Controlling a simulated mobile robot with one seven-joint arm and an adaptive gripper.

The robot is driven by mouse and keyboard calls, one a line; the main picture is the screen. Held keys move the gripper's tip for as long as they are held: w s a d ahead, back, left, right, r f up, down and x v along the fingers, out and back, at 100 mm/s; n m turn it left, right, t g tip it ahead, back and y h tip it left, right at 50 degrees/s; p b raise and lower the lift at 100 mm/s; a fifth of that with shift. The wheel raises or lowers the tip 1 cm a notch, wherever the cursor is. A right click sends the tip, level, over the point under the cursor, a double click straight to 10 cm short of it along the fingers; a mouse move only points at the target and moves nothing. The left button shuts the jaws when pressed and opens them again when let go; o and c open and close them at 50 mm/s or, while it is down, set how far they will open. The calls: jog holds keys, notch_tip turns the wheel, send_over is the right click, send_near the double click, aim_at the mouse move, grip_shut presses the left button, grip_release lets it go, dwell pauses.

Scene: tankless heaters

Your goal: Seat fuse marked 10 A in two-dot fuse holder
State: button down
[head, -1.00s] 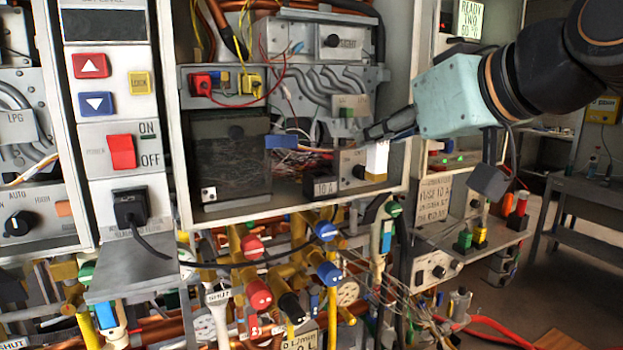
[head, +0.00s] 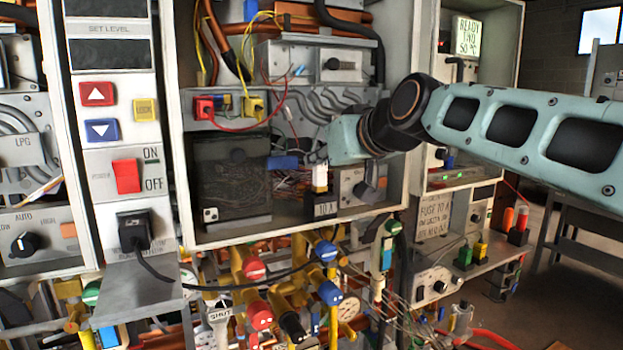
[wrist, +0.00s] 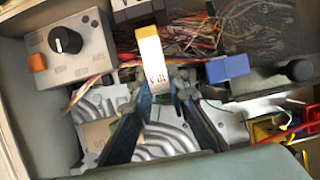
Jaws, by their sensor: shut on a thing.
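A white fuse with a yellow end (head: 320,178) is in my gripper (head: 318,163). In the wrist view, this fuse (wrist: 151,55) has its near end between the fingertips (wrist: 161,88); its marking is upside down and only partly legible. The fuse stands nearly upright in the head view, its yellow lower end at the top of a dark fuse holder (head: 309,208) with a white "10 A" label. I cannot tell whether it is inside the holder or just above it. The holder shows partly at the wrist view's top edge (wrist: 133,9).
A grey box with a black knob (head: 364,188) stands close on the right. A dark panel (head: 232,178) and blue block (head: 283,163) are on the left. Loose wires (wrist: 245,40) lie behind. Other coloured fuses (head: 480,250) stand on a shelf at right.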

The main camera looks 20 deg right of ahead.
aim_at(322, 178)
jog(key=shift+s+a+f, duration=0.1)
jog(key=shift+f, duration=1)
jog(key=shift+s+f, duration=0.1)
jog(key=shift+f, duration=0.95)
jog(key=c, duration=2.2)
grip_release()
jog(key=shift+f, duration=0.1)
jog(key=shift+o, duration=1.2)
jog(key=shift+w, duration=0.25)
jog(key=shift+o, duration=0.4)
jog(key=shift+r, duration=0.2)
jog(key=shift+s+r, duration=0.2)
jog(key=shift+s, duration=0.05)
jog(key=v, duration=1.1)
jog(key=shift+s+r+b, duration=0.2)
jog(key=shift+b, duration=0.1)
